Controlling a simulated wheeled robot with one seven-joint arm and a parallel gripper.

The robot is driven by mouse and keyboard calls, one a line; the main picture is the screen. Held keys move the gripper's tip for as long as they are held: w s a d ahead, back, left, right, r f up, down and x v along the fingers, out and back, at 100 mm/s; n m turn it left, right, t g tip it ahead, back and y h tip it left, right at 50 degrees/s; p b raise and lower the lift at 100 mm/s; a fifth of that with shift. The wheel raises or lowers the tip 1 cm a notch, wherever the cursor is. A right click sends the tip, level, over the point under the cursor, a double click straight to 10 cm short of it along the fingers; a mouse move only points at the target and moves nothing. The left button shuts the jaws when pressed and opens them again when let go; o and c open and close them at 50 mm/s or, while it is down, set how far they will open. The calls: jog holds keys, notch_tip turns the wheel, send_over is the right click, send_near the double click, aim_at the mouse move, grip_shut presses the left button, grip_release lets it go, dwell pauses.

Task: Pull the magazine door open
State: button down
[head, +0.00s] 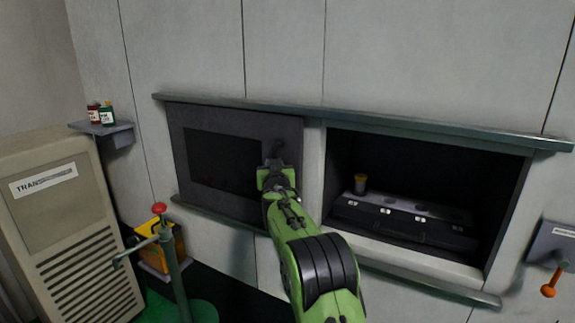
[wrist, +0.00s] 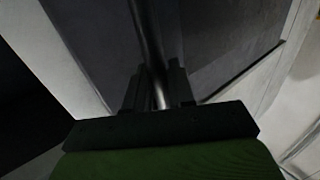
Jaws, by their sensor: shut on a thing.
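The magazine door appears to be the dark grey panel (head: 228,118) with a black window, set between an upper and a lower rail on the left of the wall in the head view. It also shows in the wrist view (wrist: 97,45). My gripper (head: 275,168) is at the door's right side. In the wrist view its two fingers (wrist: 158,92) are shut on the door's handle, a round grey bar (wrist: 148,35). In the head view my gripper hides most of the handle.
A grey cabinet (head: 60,220), a red-knobbed stand (head: 172,265) and a bottle shelf (head: 105,130) are left. An orange-handled lever (head: 550,285) is right.

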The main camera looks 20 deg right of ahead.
jog(key=shift+w+a, duration=0.45)
jog(key=shift+w, duration=0.1)
jog(key=c, duration=1.1)
grip_release()
jog(key=b+v, duration=0.4)
jog(key=v, duration=1.1)
jog(key=shift+s+a, duration=0.1)
jog(key=shift+s, duration=0.3)
